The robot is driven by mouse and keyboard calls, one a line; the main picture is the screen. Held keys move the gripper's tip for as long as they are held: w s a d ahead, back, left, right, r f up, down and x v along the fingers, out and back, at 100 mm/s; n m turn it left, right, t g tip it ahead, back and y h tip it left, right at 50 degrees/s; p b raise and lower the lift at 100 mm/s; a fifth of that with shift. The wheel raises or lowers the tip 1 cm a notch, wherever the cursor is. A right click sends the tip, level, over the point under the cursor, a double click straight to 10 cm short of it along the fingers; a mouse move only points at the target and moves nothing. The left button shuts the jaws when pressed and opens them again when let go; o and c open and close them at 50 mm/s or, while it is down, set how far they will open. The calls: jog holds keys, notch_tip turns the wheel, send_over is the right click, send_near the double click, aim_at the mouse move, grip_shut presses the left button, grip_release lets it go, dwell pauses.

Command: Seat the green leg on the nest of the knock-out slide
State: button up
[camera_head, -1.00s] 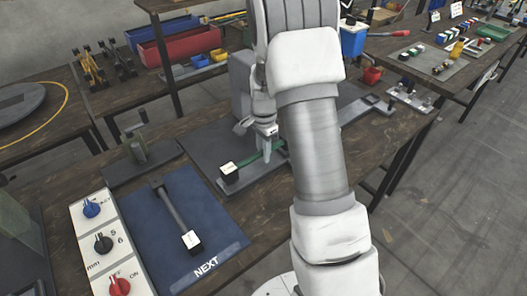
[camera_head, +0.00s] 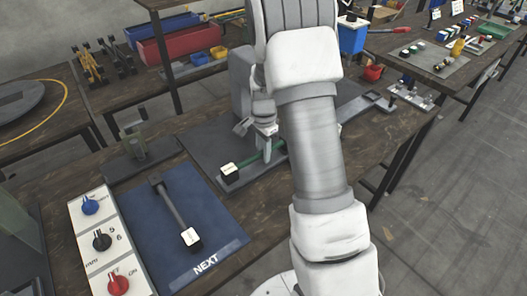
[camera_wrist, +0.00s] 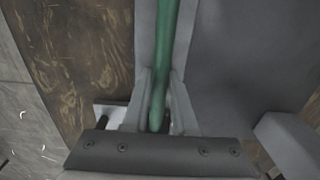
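The green leg (camera_head: 256,156) is a thin bar lying on the grey slide plate in the head view, with a white-topped dark block (camera_head: 229,171) at its near-left end. My gripper (camera_head: 268,134) is down at the leg's far part, and my arm hides what lies just right of it. In the wrist view, the green leg (camera_wrist: 168,45) runs down between the two fingers of my gripper (camera_wrist: 161,80), its rounded end near the gripper body. The fingers stand close on both sides of the leg; whether they press on it I cannot tell. The nest is not clearly made out.
A blue mat (camera_head: 212,228) marked NEXT holds a grey bar (camera_head: 178,212) with a white-topped dark end. A white panel with knobs (camera_head: 103,241) stands at its left. A grey hand-lever fixture (camera_head: 139,150) is behind. Red (camera_head: 187,46) and blue bins stand at the back.

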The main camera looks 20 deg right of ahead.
jog(key=o, duration=0.4)
jog(key=shift+o, duration=0.2)
notch_tip(320, 180, up, 17)
jog(key=p, duration=0.2)
jog(key=s+a+r+n+t+p, duration=0.1)
jog(key=s+a+r+n, duration=0.25)
jog(key=s+r, duration=0.25)
jog(key=s+a+r+n+t+p, duration=0.1)
jog(key=s+a+r+n+t, duration=0.1)
jog(key=s+r+n, duration=0.3)
jog(key=s+a+r+n+t, duration=0.1)
jog(key=s+n, duration=0.2)
jog(key=s, duration=0.3)
jog(key=s+a+r+n+t+p, duration=0.1)
jog(key=s+a+r+n, duration=0.1)
jog(key=s, duration=0.5)
jog(key=shift+s+a+n+t, duration=0.25)
jog(key=shift+a+n+t, duration=0.05)
jog(key=shift+n, duration=0.35)
